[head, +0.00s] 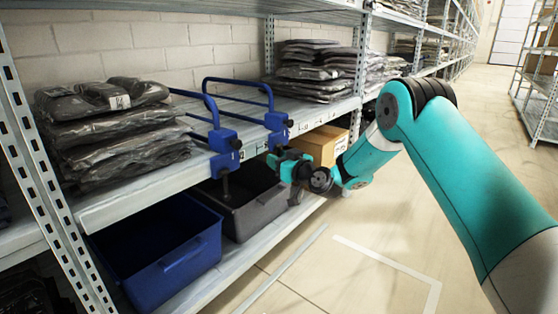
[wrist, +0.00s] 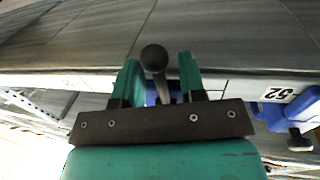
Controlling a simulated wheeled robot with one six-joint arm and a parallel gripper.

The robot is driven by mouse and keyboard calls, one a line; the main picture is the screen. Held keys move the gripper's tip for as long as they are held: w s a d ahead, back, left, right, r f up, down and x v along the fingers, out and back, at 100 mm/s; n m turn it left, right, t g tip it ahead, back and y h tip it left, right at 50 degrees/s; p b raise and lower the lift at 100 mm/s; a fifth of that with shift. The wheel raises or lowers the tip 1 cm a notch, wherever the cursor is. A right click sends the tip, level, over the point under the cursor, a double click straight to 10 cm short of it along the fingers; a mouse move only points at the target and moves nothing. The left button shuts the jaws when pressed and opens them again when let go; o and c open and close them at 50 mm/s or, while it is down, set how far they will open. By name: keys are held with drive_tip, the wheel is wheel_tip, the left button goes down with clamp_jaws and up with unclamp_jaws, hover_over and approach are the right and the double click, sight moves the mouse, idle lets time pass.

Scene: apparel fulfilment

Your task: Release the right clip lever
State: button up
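The right clip (head: 278,125) is a blue block with a dark knob on the shelf's front edge, joined to a blue bar frame. My gripper (head: 279,160) is just below it in the head view, covering its lever there. In the wrist view a lever with a dark round knob (wrist: 154,58) stands between the two teal fingers of my gripper (wrist: 160,78). The fingers are apart, with gaps beside the lever's stem. A bit of blue clip shows behind. The left clip (head: 224,142) has its dark lever (head: 225,182) hanging down.
Another blue clip part (wrist: 275,112) with a dark knob shows at right in the wrist view, near a "52" label. Bagged garments (head: 120,135) are stacked on the shelf. A blue bin (head: 165,265), a grey bin (head: 255,220) and a cardboard box (head: 322,146) stand below.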

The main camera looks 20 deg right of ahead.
clamp_jaws()
